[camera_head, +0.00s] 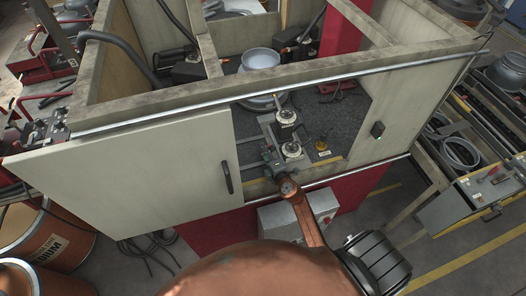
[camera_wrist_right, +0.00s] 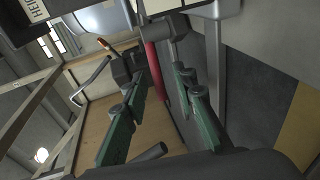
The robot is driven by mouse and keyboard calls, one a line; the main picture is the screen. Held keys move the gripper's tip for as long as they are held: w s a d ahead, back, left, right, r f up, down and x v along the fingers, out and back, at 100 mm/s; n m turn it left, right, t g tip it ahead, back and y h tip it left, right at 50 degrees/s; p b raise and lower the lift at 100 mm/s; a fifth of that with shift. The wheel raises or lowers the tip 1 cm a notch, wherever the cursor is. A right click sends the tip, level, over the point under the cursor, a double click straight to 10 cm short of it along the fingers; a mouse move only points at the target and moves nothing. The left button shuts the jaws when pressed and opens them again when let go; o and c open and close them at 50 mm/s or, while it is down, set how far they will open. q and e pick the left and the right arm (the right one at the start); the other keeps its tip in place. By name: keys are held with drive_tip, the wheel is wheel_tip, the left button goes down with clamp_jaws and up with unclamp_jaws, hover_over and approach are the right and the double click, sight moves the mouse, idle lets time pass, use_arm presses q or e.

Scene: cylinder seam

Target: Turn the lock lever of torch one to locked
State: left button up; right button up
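Two pale round fittings, one (camera_head: 286,118) behind the other (camera_head: 291,149), stand on the dark bench inside the booth opening. I cannot tell which part is torch one, and no lock lever can be made out clearly. My right gripper (camera_head: 267,153) is at the opening, just left of the front fitting; I cannot tell if it touches anything. In the right wrist view its green-sided fingers (camera_wrist_right: 158,78) are apart with nothing held between them. A dark grey mechanism (camera_wrist_right: 160,28) and a red bar (camera_wrist_right: 156,70) show beyond the fingertips. My left gripper is not in view.
A pale door panel (camera_head: 130,160) with a black handle (camera_head: 227,178) stands left of the opening. The booth's upper rail (camera_head: 290,82) crosses above it. A silver bowl-like part (camera_head: 261,59) is behind, and a yellow item (camera_head: 322,146) lies to the right.

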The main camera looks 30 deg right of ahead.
drive_tip(key=shift+w, duration=0.3)
drive_tip(key=shift+c, duration=0.7)
clamp_jaws()
